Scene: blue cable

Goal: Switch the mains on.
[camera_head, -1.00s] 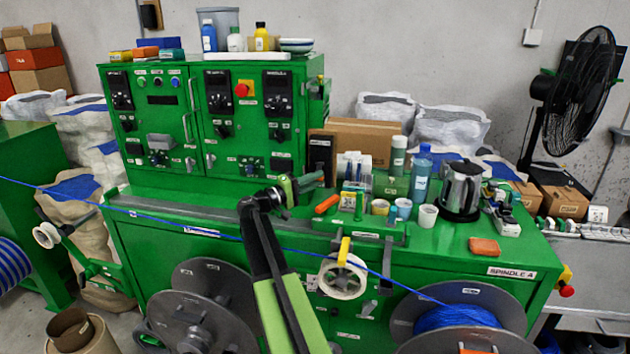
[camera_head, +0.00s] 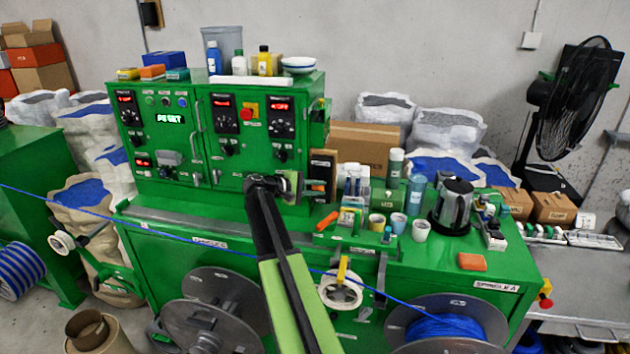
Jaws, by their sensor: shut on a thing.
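The green control cabinet (camera_head: 240,165) stands on the green machine bench. Its displays glow red, such as the upper right one (camera_head: 281,105) and upper left one (camera_head: 125,97), and a wide display (camera_head: 170,119) shows pale characters. A red button (camera_head: 250,109) on a yellow plate sits between the right-hand controllers. My gripper (camera_head: 292,186) is at the lower right of the cabinet's front, shut on what appears to be the mains switch. My gripper and arm hide the switch, so its handle position cannot be seen.
Right of my gripper, bottles (camera_head: 395,168), cups (camera_head: 398,222) and a kettle (camera_head: 453,206) crowd the bench. Bottles and a bowl (camera_head: 298,65) stand on the cabinet.

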